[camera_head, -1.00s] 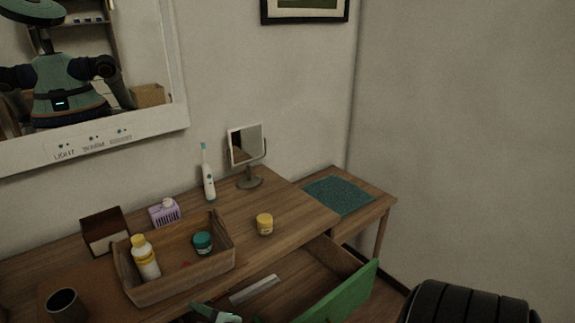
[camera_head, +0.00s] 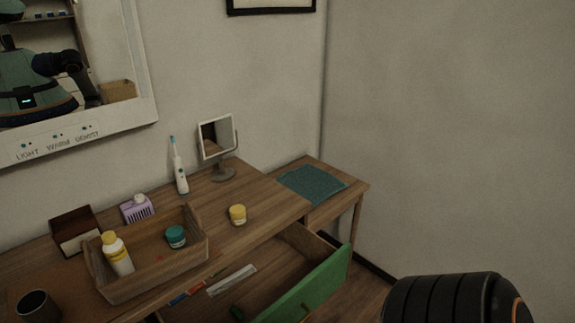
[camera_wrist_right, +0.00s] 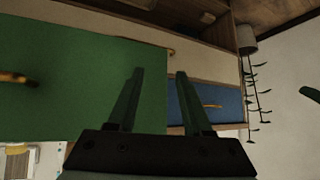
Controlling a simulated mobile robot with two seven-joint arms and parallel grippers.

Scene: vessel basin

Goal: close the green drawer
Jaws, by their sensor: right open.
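The green drawer (camera_head: 318,287) stands open in the head view, its green front pulled out from the wooden desk. Inside it lie a pale ruler-like strip (camera_head: 232,280), slim red and blue items (camera_head: 192,291) and a small dark green item (camera_head: 237,313). In the right wrist view the green front (camera_wrist_right: 65,85) fills the left side, with a gold handle (camera_wrist_right: 17,77). My right gripper (camera_wrist_right: 159,74) is open and empty; its fingers overlap the front's right edge, and contact cannot be told. My left gripper is in neither view.
On the desk are a wooden tray (camera_head: 150,288) with bottle and jar, a yellow-lidded jar (camera_head: 237,215), a toothbrush (camera_head: 180,168), a mirror (camera_head: 217,140) and a dark cup (camera_head: 38,306). A blue drawer front (camera_wrist_right: 218,104) shows right of my fingers. My black right arm is lower right.

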